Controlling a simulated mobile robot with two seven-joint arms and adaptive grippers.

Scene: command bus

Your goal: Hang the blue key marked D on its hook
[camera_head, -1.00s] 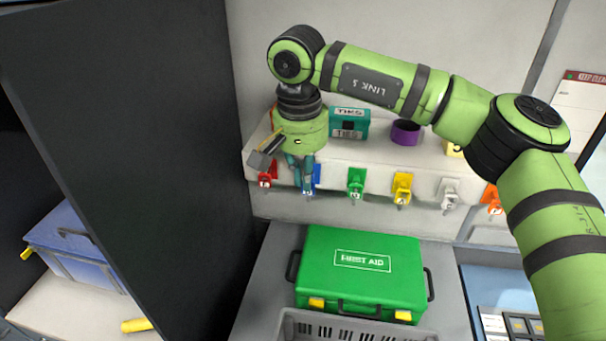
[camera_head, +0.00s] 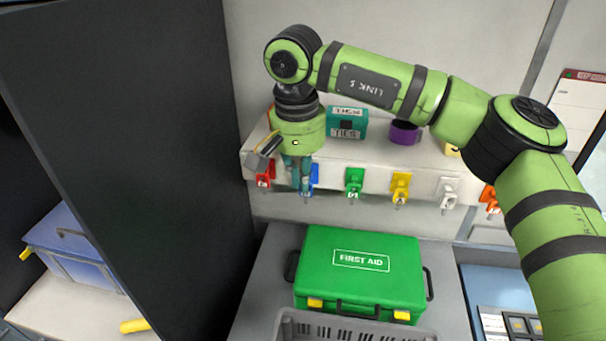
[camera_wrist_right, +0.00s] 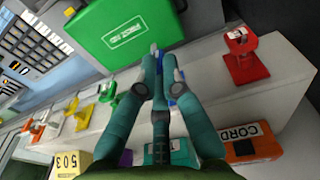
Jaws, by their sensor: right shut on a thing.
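My right gripper (camera_head: 304,190) is at the front of the white shelf, at the blue spot in the row of coloured hooks. It points down, with its teal fingers close together and shut on the blue key (camera_head: 309,193), which is mostly hidden by them; the D cannot be read. A blue hook (camera_head: 315,173) shows just right of the fingers, between the red and green ones. In the right wrist view the fingers (camera_wrist_right: 157,72) nearly meet, with a small patch of blue between them. Whether the key touches or sits on the hook cannot be told. My left gripper is not in view.
Along the shelf front are a red hook (camera_head: 265,172), a green one (camera_head: 354,180), a yellow one (camera_head: 400,186) and a white one (camera_head: 447,190), with tags. A teal box (camera_head: 347,123) and purple ring (camera_head: 405,132) stand above. A green first aid case (camera_head: 360,270) lies below.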

